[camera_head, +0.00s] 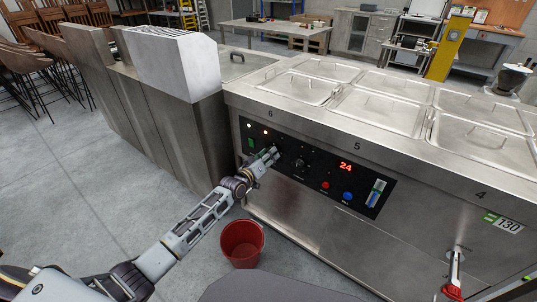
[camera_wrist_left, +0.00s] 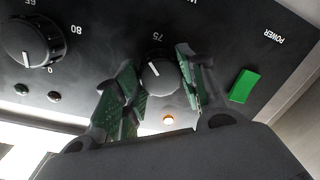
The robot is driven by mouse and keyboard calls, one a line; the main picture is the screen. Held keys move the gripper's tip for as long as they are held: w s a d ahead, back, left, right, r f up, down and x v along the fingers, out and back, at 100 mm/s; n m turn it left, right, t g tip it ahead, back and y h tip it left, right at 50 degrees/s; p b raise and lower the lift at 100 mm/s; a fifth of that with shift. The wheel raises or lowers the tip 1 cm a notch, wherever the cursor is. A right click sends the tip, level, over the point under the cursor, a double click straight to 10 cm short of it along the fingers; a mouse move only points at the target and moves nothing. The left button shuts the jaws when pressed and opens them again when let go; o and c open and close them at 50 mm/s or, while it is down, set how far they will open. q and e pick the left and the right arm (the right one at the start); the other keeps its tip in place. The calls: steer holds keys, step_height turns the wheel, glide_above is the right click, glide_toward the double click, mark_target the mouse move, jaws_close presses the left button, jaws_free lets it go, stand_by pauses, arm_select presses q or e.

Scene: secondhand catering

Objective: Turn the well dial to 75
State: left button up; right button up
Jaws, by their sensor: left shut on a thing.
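The control panel (camera_head: 330,175) is a black strip on the front of the steel counter, with a red display (camera_head: 345,167) reading 24. My left gripper (camera_head: 268,157) is at the panel's left part. In the left wrist view, its green-padded fingers (camera_wrist_left: 160,85) are shut around a dark round dial (camera_wrist_left: 160,76), one on each side. A printed 75 stands above this dial, and a small white mark shows on it. In the head view, the gripper hides this dial. A second dial (camera_wrist_left: 32,42) beside it has marks 65, 80 and 0. My right gripper is out of view.
A green power switch (camera_wrist_left: 244,86) and a lit orange lamp (camera_wrist_left: 168,120) are close to the gripped dial. Red and blue buttons (camera_head: 347,196) are farther right. A red bucket (camera_head: 242,243) stands on the floor below my left arm. Steel lids (camera_head: 375,108) cover the counter top.

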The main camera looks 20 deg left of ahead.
arm_select(q)
steer(key=shift+d+f+m+t+p, duration=0.15)
steer(key=shift+m+p, duration=0.45)
steer(key=shift+m, duration=0.7)
steer(key=shift+a+m+t+p, duration=0.15)
steer(key=shift+m+p, duration=0.4)
steer(key=shift+m, duration=0.75)
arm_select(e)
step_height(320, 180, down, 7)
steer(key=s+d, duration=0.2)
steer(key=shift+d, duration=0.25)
arm_select(q)
steer(key=shift+d, duration=0.1)
steer(key=o, duration=1)
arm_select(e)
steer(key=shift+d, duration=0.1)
arm_select(q)
steer(key=shift+s, duration=0.1)
steer(key=shift+v, duration=5.95)
